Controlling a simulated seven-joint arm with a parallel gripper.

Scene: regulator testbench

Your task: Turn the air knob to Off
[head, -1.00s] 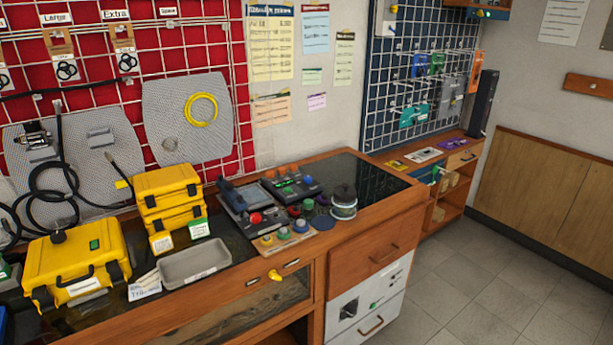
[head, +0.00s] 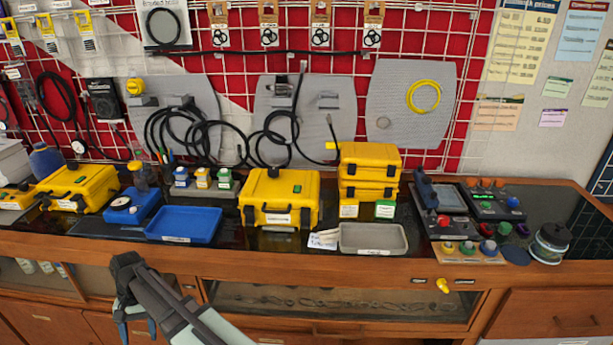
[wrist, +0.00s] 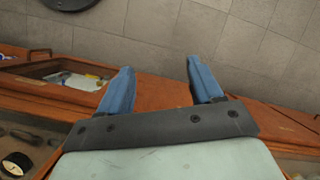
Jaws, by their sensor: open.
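A yellow knob (head: 442,285) sits on the wooden front edge of the bench, right of centre in the head view, with a small dark label on either side. The labels are too small to read, so I cannot tell which setting it points to. My gripper (head: 136,331) is at the lower left of the head view, in front of the bench and well left of the knob. Its blue fingers point down. In the wrist view my gripper (wrist: 160,66) has its fingers spread with nothing between them. The knob is not seen in the wrist view.
On the bench top stand a blue tray (head: 184,224), a yellow case (head: 280,200), a grey tray (head: 373,239) and a control panel (head: 468,250) with coloured knobs. A glass-fronted drawer (head: 330,300) lies below the edge. The space before the bench looks clear.

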